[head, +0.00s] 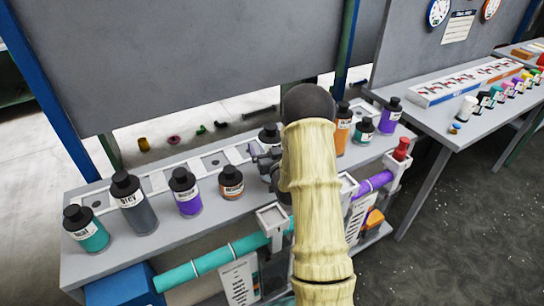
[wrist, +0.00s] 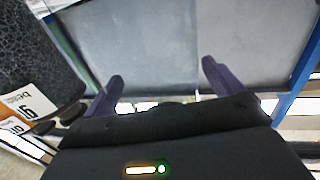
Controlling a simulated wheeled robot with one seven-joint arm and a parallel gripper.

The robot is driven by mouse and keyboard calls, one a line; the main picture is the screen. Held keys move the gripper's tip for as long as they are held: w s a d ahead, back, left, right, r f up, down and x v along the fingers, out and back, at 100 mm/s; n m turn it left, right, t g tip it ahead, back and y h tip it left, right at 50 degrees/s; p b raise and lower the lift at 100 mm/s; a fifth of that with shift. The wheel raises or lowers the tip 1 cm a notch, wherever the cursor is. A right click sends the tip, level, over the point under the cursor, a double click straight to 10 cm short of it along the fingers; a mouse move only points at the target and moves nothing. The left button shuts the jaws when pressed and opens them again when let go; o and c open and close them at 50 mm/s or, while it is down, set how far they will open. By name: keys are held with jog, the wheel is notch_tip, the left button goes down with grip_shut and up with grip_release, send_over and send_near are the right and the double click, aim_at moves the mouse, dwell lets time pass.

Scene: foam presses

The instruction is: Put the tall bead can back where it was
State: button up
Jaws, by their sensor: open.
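Several black-capped bead cans stand along the grey bench. The grey can (head: 138,215) at left looks tallest and is upright, apart from my gripper. A tall-looking orange can (head: 342,138) is partly hidden to the right of my arm. Which one the task means I cannot tell. My gripper (head: 260,158) is open over the bench strip, beside a black-capped can (head: 269,133) mostly hidden behind it. In the wrist view, both fingers (wrist: 162,78) are apart with nothing between them.
A white strip with grey square spots (head: 213,160) runs along the bench (head: 150,250). Nearby stand teal (head: 90,235), purple (head: 187,200) and small orange (head: 231,185) cans. A grey panel (head: 200,60) hangs behind. Teal (head: 205,265) and purple (head: 372,184) tubes line the front.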

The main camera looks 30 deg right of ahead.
jog(key=s+a+b, duration=0.1)
jog(key=s+b, duration=0.2)
jog(key=s, duration=0.9)
jog(key=shift+s+a+b, duration=0.15)
jog(key=shift+a+b, duration=0.15)
jog(key=shift+a, duration=0.1)
jog(key=shift+w+a, duration=0.1)
jog(key=shift+w, duration=0.2)
jog(key=s+a+f+n+g+y, duration=0.15)
jog(key=s+a+g, duration=0.25)
jog(key=a+g, duration=0.5)
jog(key=s+a+r+g+y, duration=0.1)
jog(key=s+a+g, duration=0.5)
jog(key=s, duration=0.7)
jog(key=shift+a+r, duration=0.25)
jog(key=shift+a, duration=0.3)
